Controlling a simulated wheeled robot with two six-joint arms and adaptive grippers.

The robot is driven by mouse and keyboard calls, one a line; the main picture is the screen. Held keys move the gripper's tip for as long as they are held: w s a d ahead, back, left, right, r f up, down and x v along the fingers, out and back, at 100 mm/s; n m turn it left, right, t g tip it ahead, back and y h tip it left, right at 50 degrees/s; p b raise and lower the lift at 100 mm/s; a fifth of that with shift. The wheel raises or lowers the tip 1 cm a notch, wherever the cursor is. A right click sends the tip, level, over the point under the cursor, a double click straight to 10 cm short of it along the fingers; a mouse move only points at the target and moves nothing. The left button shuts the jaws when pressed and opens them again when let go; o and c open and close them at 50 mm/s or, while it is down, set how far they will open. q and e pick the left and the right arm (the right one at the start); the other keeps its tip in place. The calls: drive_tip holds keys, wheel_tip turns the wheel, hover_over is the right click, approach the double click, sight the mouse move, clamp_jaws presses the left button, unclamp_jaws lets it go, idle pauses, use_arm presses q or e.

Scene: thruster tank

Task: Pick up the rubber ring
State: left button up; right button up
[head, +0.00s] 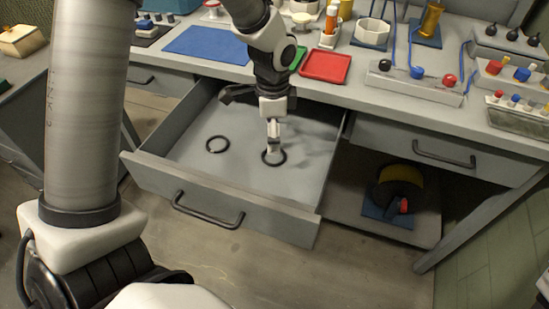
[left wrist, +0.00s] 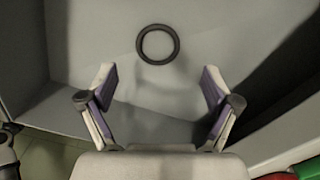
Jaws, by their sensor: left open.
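Two dark rings lie on the floor of the open grey drawer (head: 185,175) in the head view. One ring (head: 208,145) is at the left; it seems to have a gap or faint part at its lower side. The other ring (head: 284,159) is further right, partly hidden behind my left gripper (head: 273,148). My left gripper points down over this ring. In the left wrist view the left gripper (left wrist: 158,88) is open and empty, and one whole black ring (left wrist: 158,62) lies beyond its fingertips, apart from them. My right gripper is not in view.
The drawer's front has a dark handle (head: 207,211). The worktop above holds a blue mat (head: 208,44), a red tray (head: 325,67) and several small items. A closed drawer (head: 440,145) is at the right, above a shelf with a black and yellow round object (head: 400,185).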

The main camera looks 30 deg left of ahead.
sight(274, 157)
use_arm(q)
wheel_tip(274, 157, down, 6)
drive_tip(key=shift+s+d+r+b, duration=0.15)
drive_tip(key=shift+r+b, duration=0.1)
drive_tip(key=shift+b, duration=0.4)
drive_tip(key=shift+f, duration=0.1)
drive_tip(key=shift+f+p, duration=0.25)
drive_tip(key=shift+p, duration=0.05)
drive_tip(key=c, duration=0.8)
